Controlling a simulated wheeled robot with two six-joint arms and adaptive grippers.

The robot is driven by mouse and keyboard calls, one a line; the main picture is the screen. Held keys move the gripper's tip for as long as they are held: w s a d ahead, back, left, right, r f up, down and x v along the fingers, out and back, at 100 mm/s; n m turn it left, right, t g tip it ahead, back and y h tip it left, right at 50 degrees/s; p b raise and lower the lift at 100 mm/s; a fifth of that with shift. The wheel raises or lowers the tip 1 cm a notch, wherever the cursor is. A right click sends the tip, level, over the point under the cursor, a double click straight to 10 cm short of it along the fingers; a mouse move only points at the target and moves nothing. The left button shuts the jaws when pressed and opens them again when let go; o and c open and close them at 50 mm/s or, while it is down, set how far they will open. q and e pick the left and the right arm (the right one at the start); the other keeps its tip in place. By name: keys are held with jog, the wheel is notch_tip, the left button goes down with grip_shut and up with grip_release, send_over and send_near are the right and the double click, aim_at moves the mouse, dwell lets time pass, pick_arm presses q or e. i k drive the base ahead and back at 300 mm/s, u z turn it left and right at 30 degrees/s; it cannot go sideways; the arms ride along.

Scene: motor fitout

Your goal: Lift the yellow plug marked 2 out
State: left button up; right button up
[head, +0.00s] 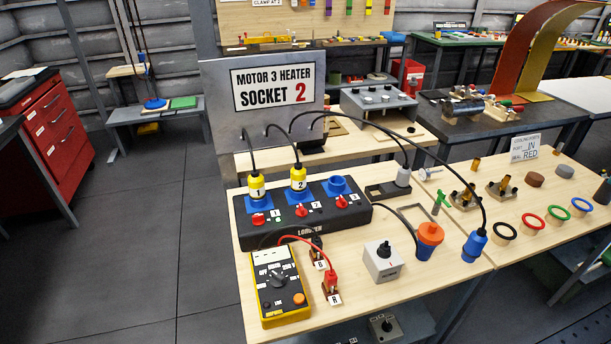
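The yellow plug marked 2 (298,178) stands upright in the middle blue socket of the black socket block (330,225). A black cable runs from its top to the grey panel behind. The yellow plug marked 1 (256,187) stands in the blue socket to its left. The right blue socket (337,185) is empty. Red knobs (301,210) sit along the front of the block, below the sockets. A sign (279,83) on the panel reads "MOTOR 3 HEATER SOCKET 2". Neither of my grippers can be made out in the head view.
A yellow multimeter (279,288) with red and black leads lies in front of the block. A grey switch box (383,261), an orange plug (428,239) and a blue plug (474,246) stand to the right. Coloured rings (557,214) lie further right. A dark shape at the right edge is unclear.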

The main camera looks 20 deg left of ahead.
aim_at(298, 173)
jog(key=z, duration=2.4)
jog(key=i, duration=1.4)
jog(key=u, duration=3.05)
